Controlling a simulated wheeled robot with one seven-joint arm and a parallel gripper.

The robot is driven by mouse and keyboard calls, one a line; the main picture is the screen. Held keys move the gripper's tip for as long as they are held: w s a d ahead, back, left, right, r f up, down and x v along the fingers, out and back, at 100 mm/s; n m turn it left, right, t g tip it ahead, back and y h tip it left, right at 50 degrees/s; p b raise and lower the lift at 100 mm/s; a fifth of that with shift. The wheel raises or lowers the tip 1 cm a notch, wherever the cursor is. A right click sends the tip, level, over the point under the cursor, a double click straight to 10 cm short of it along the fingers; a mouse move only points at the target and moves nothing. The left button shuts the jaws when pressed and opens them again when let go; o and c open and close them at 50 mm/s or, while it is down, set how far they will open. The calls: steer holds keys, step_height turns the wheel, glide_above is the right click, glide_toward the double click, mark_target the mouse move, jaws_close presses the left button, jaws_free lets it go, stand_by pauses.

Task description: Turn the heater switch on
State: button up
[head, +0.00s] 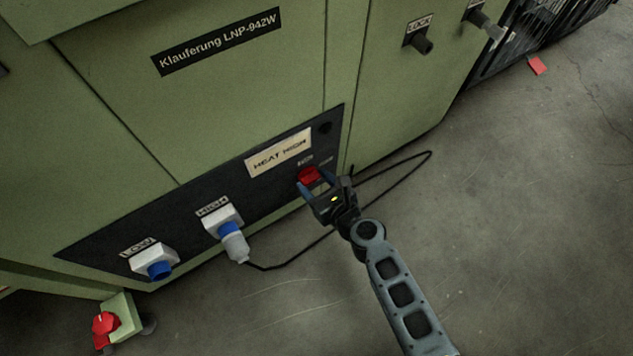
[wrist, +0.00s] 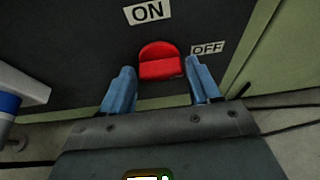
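The heater switch is a red knob (wrist: 160,62) on the dark panel, with an ON label (wrist: 148,11) above it and an OFF label (wrist: 208,48) to its right. The knob also shows in the head view (head: 308,175), partly hidden by my gripper. My gripper (wrist: 160,88) is open, its two blue fingers apart on either side of the knob's lower edge. The knob shows between and just beyond the fingertips. I cannot tell whether either finger touches it.
A black cable (head: 300,254) loops over the floor near my arm.

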steer(key=c, duration=0.6)
steer(key=shift+c, duration=0.2)
steer(key=shift+s+a+f+n+t+h+b, duration=0.15)
steer(key=shift+n+t+h+b, duration=0.25)
steer(key=shift+n, duration=0.5)
steer(key=shift+s+a+n+t+h+b, duration=0.15)
steer(key=shift+n+t+h+b, duration=0.25)
steer(key=shift+n, duration=0.5)
steer(key=n+b, duration=0.1)
steer(key=n+t+h, duration=0.1)
steer(key=n, duration=0.1)
steer(key=shift+a+f+t+b, duration=0.2)
steer(key=shift+f+t+b, duration=0.1)
steer(key=shift+b, duration=0.1)
steer(key=n+b, duration=0.1)
steer(key=n+t+h, duration=0.1)
steer(key=n, duration=0.1)
steer(key=shift+s+a+f+t+b, duration=0.1)
steer(key=shift+f+t+b, duration=0.1)
steer(key=shift+t+b, duration=0.15)
steer(key=shift+f+n+t, duration=0.2)
steer(key=shift+n+t, duration=0.55)
steer(key=shift+n, duration=1.15)
